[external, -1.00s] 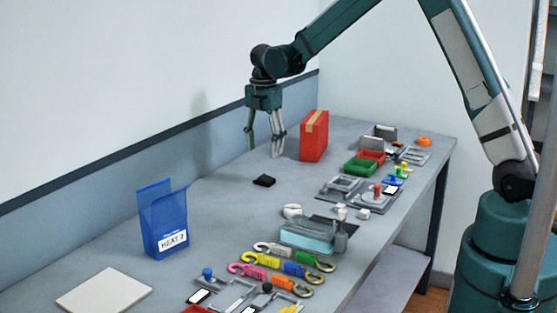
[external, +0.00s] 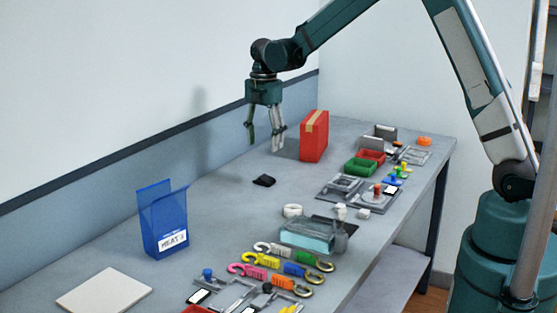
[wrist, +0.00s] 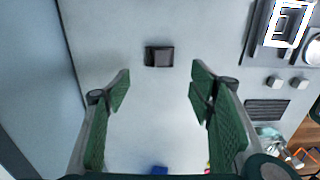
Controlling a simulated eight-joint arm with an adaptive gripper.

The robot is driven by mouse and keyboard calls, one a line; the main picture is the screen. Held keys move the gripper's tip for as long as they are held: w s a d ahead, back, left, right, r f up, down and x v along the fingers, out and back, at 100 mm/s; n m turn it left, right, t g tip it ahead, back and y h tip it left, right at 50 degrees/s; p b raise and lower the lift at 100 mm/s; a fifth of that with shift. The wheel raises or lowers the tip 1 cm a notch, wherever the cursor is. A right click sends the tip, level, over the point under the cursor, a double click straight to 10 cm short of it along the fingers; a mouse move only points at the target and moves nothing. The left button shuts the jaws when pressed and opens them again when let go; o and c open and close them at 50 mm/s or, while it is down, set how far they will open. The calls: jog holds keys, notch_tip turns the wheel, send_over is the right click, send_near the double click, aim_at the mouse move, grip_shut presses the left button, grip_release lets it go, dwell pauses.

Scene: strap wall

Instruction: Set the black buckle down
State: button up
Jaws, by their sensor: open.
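The black buckle (external: 264,181) lies flat on the grey table, toward the wall side and in front of the red box. In the wrist view the buckle (wrist: 159,56) is a small dark block, ahead of the fingertips and centred between them, touching neither. My gripper (external: 263,145) is open and empty, pointing down above the table behind the buckle. Its green-padded fingers (wrist: 160,82) are spread wide in the wrist view.
A red box (external: 314,136) stands close to the right of my gripper. A blue bag (external: 165,226) and a pale square board (external: 104,291) are nearer the camera. Coloured hooks (external: 295,269), trays and small parts crowd the right side. The table around the buckle is clear.

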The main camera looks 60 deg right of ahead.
jog(key=s+a+r+m+t, duration=0.2)
jog(key=s+a+r+m, duration=0.3)
jog(key=s+r, duration=0.4)
jog(key=s+a+r+m+t, duration=0.1)
jog(key=s+a+r+m, duration=0.3)
jog(key=s+a+r, duration=0.45)
jog(key=s+a+m+t, duration=0.2)
jog(key=s+a+m, duration=0.1)
jog(key=s, duration=0.9)
jog(key=s+a+m+t, duration=0.2)
jog(key=s+a+m, duration=0.2)
jog(key=s, duration=0.8)
jog(key=shift+s+r+m, duration=0.3)
jog(key=shift+r+m, duration=0.05)
jog(key=shift+m, duration=0.65)
